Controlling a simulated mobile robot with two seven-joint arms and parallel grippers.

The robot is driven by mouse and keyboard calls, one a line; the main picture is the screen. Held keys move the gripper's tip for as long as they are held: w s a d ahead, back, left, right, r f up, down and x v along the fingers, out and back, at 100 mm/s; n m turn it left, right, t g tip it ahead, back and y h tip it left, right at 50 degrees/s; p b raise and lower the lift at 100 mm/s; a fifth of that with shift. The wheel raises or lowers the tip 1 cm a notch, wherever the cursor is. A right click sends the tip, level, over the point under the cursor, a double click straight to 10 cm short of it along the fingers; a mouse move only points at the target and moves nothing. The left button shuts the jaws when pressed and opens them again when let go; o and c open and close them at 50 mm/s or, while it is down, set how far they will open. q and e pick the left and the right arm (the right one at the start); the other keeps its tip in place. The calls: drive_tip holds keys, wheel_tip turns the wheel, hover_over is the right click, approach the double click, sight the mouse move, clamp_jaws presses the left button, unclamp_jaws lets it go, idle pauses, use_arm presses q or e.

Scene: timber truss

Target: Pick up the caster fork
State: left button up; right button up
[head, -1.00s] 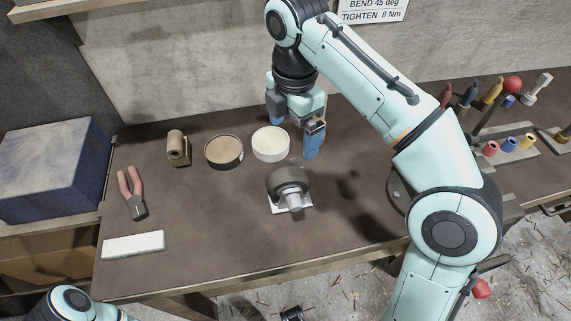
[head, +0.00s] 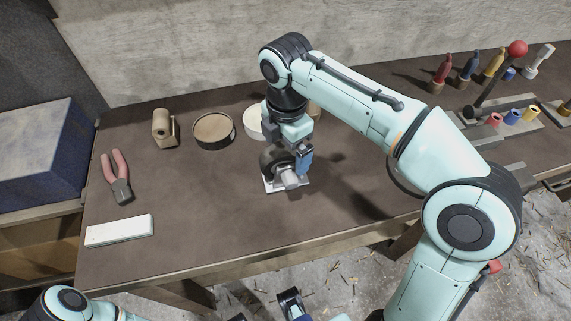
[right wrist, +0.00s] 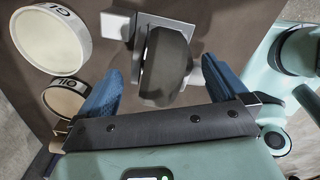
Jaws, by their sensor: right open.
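The caster fork (head: 290,181) is a grey metal bracket with a pale base plate and a dark wheel. It lies on the brown workbench (head: 200,220) near its middle. My right gripper (head: 286,163) is open with its blue fingers low over the caster. In the right wrist view, the dark wheel and grey fork (right wrist: 165,62) lie between the two spread blue fingers (right wrist: 158,82), with visible gaps on both sides. In the head view the gripper hides part of the wheel. My left gripper (head: 290,303) shows only partly at the bottom edge; its jaw state is unclear.
A brown tin (head: 213,131) and a cream tin (head: 252,123) stand close behind the caster. Tools in a rack (head: 500,120) stand at right. The bench's front middle is clear.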

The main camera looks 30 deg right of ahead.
drive_tip(key=shift+f, duration=0.1)
drive_tip(key=c, duration=1.7)
drive_tip(key=shift+c, duration=0.8)
